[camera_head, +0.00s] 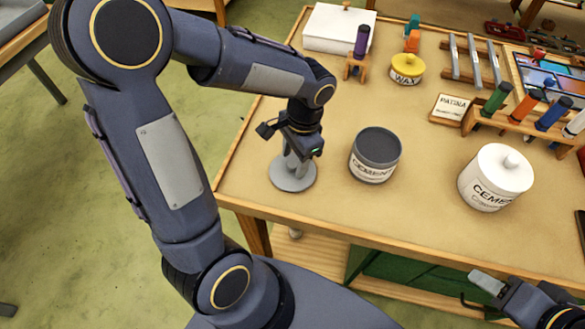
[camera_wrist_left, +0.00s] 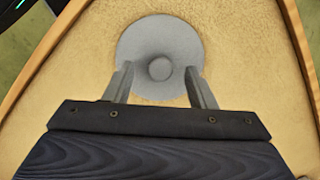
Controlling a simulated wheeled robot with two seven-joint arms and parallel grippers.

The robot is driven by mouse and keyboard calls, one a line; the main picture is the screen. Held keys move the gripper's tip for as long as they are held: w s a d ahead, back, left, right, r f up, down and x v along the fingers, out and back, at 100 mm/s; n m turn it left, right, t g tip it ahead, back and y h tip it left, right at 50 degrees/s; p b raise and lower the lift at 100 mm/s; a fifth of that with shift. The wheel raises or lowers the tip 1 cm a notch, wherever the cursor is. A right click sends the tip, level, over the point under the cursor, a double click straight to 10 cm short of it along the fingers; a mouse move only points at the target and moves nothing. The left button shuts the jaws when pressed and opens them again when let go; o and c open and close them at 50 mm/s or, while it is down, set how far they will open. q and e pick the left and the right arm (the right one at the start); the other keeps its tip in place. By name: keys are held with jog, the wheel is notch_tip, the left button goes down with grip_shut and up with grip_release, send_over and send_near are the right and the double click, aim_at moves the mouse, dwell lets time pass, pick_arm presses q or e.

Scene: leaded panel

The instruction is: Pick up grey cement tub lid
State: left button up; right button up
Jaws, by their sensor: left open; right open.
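The grey cement tub lid (camera_head: 294,184) lies flat on the tabletop near its left front corner, a round disc with a knob in the middle. It also shows in the left wrist view (camera_wrist_left: 160,32). My left gripper (camera_head: 293,166) points down over the lid. Its open fingers (camera_wrist_left: 160,70) stand on either side of the knob; I cannot tell whether they touch the lid. The cement tub (camera_head: 372,172) stands to the right of the lid, uncovered, with a dark grey top surface. My right gripper (camera_head: 477,290) is open and empty, low at the right, in front of the table.
A white cement tub (camera_head: 482,195) with its white lid stands further right. Behind are a yellow-lidded wax tin (camera_head: 407,72), a patina box (camera_head: 450,108), a bottle rack (camera_head: 515,124) and a white box (camera_head: 338,30). The table's wooden edge (camera_head: 225,180) is close to the lid.

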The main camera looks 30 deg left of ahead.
pick_arm(q)
jog(key=shift+s+a+f, duration=0.1)
jog(key=shift+f, duration=0.75)
jog(key=shift+c, duration=0.4)
jog(key=c, duration=1)
jog(key=shift+r, duration=0.1)
